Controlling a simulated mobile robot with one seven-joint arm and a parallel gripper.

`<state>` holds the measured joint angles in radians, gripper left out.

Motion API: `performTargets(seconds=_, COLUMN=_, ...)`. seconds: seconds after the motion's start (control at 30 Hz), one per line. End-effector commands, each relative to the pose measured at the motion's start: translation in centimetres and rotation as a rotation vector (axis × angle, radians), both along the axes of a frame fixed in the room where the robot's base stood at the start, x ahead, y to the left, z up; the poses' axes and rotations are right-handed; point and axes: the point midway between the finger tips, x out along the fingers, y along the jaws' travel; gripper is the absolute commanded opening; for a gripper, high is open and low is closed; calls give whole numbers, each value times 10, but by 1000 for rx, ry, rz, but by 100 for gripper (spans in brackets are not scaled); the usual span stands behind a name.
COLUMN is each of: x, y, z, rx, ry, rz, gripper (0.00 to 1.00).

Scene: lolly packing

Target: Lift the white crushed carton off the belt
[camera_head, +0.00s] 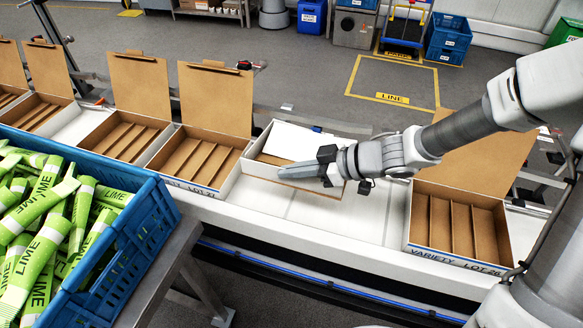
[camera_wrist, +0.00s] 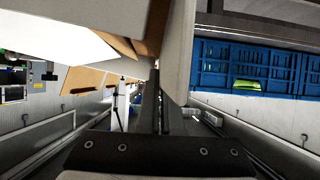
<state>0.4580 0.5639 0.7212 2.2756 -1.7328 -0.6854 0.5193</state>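The white crushed carton (camera_head: 258,165) is at the middle of the belt (camera_head: 305,210) in the head view, with a brown inside and a white flap lying slantwise over it. It sits askew against the neighbouring carton; whether it is clear of the belt I cannot tell. My gripper (camera_head: 305,168) reaches in from the right along its near right side. In the wrist view the fingers (camera_wrist: 168,95) are close together with a pale carton wall (camera_wrist: 180,50) running between them, so my gripper looks shut on it. The white flap (camera_wrist: 55,40) fills the upper left there.
Open brown partitioned cartons stand on the belt to the left (camera_head: 190,160) and right (camera_head: 455,225), lids raised. A blue crate (camera_head: 150,225) of green LIME packets stands at front left. A marked floor area (camera_head: 395,80) lies clear behind the belt.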

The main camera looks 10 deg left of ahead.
Motion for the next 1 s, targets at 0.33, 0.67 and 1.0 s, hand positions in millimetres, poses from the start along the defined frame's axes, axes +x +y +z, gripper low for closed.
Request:
performTargets(seconds=0.33, x=0, y=0, z=35, rx=0, ry=0, rz=-1, gripper=0)
performTargets(seconds=0.67, x=0, y=0, z=63, rx=0, ry=1, rz=0, gripper=0)
performTargets(seconds=1.0, x=0, y=0, z=63, rx=0, ry=0, rz=-1, gripper=0)
